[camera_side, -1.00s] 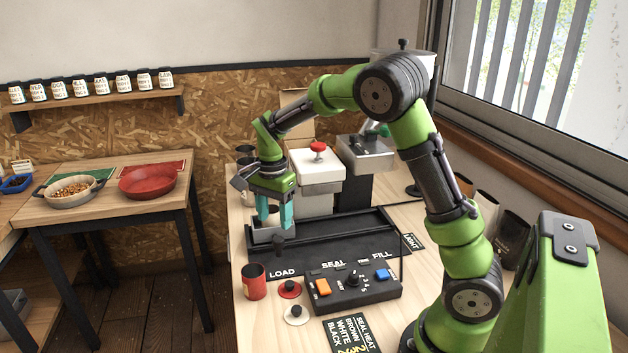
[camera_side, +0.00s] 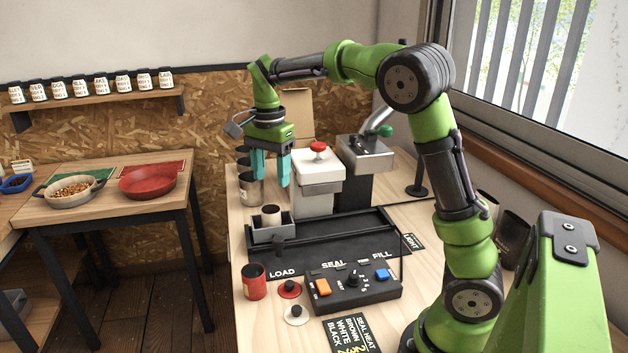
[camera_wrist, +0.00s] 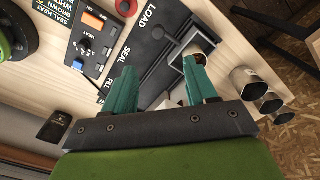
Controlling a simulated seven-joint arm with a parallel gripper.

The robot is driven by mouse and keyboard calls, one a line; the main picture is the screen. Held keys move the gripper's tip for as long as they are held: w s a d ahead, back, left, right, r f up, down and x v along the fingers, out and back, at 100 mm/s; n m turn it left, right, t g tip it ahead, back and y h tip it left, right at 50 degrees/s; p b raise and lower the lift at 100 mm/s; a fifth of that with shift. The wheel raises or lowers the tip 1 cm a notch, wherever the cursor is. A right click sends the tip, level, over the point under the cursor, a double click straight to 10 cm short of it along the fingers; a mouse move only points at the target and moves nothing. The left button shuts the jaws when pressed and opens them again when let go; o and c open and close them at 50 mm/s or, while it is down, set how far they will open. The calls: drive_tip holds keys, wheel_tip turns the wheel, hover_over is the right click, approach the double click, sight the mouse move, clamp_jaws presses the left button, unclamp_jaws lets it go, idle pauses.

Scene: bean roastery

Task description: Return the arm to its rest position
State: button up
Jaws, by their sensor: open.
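My gripper (camera_side: 271,170) is open and empty, with its teal fingers pointing down. In the side view it hangs above the far left part of the table, higher than the loading station. Below it a small dark-topped cup (camera_side: 271,215) stands upright in the grey tray (camera_side: 270,233) at the LOAD end of the black track (camera_side: 330,238). The fingers are apart from the cup. In the wrist view both fingertips (camera_wrist: 160,83) show with nothing between them, and the cup (camera_wrist: 199,58) lies beyond the right finger.
The white press (camera_side: 317,170) with a red knob and the grey machine (camera_side: 366,155) stand right of my gripper. Metal cups (camera_side: 250,190) stand close on its left. The control box (camera_side: 352,287) and a red can (camera_side: 254,282) are nearer the front. The air above the track is free.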

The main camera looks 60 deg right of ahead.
drive_tip(key=s+a+n+t+y, duration=0.1)
drive_tip(key=s+a+n+t, duration=0.2)
drive_tip(key=s+a+n, duration=0.2)
drive_tip(key=s+a+r+n+t+y, duration=0.1)
drive_tip(key=s+a+n+t, duration=0.3)
drive_tip(key=s, duration=0.9)
drive_tip(key=a+n, duration=0.2)
drive_tip(key=n, duration=0.2)
drive_tip(key=shift+s+n, duration=0.4)
